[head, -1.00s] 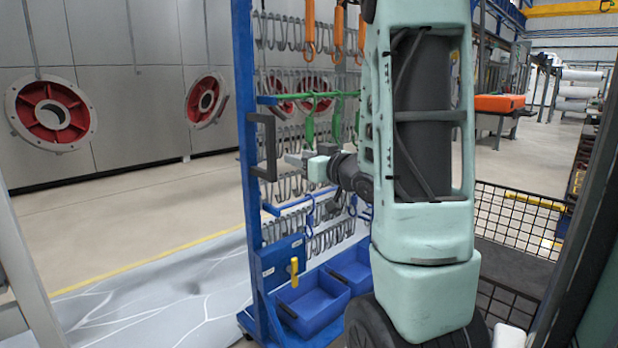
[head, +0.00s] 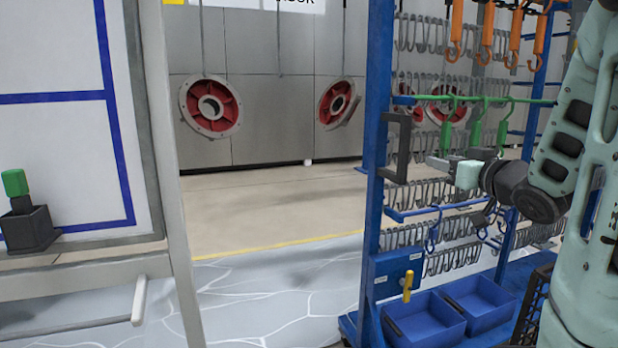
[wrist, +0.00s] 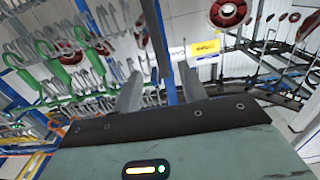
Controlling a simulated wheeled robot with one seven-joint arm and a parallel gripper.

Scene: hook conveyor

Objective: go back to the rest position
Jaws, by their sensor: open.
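My gripper (head: 436,165) is in front of the blue hook rack (head: 375,190), at the height of the green hooks, pointing left. In the wrist view its two fingers (wrist: 158,85) stand apart with nothing held between them. The green hooks (head: 476,130) hang from a green bar behind and above the gripper, and they also show at the left of the wrist view (wrist: 45,62). Whether the gripper touches any hook cannot be told, but none is between the fingers.
Orange hooks (head: 456,30) hang above, and many grey hooks (head: 440,190) fill the rack. Blue bins (head: 425,318) sit at its foot. A white board (head: 60,150) with a small green-topped holder (head: 27,215) stands at left. Red-centred flanges (head: 211,107) hang behind. Open floor lies between board and rack.

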